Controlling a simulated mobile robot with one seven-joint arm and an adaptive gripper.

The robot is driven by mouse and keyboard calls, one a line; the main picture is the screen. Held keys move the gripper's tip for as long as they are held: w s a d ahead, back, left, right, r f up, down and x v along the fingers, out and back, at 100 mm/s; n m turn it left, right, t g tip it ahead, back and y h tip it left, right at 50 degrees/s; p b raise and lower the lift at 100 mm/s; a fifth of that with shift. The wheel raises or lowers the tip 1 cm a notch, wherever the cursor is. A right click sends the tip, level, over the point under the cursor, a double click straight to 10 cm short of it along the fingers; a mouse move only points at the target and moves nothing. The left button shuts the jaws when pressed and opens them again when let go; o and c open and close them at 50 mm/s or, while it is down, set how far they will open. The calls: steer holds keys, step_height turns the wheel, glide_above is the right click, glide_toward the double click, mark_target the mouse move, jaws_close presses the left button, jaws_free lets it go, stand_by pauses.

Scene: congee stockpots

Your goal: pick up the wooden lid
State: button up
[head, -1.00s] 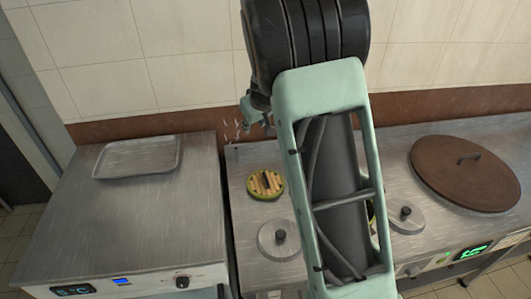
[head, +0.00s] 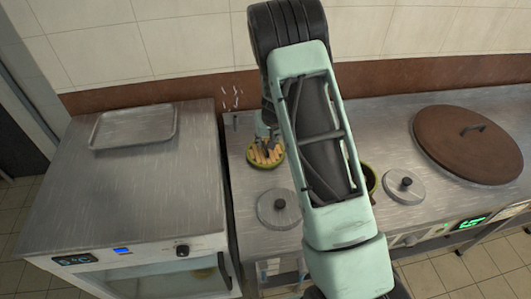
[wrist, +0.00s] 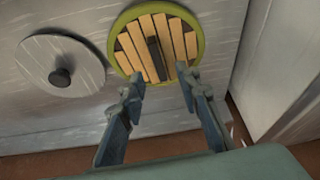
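The slatted wooden lid (head: 267,159) is round and light brown, with a dark bar handle across its middle. It sits in a green rim on the steel counter; the wrist view shows its slats (wrist: 178,40) and handle clearly. My gripper (head: 266,138) is at the lid in the head view, hiding part of it. In the wrist view my gripper (wrist: 161,81) is open, its fingertips spread apart near the lid's edge. The handle stands beyond the fingertips, roughly in line with the gap between them. Nothing is held.
A metal lid with a black knob (head: 279,207) lies beside the wooden lid, and another metal lid (head: 404,187) is to the right. A large brown lid (head: 466,145) is at far right. A tray (head: 133,127) rests on the left unit. The wall is close behind.

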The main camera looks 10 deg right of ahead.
mark_target(264, 158)
steer(key=shift+s+x, duration=0.2)
steer(key=shift+x, duration=2)
steer(key=shift+f, duration=0.1)
steer(key=shift+c, duration=0.4)
jaws_close()
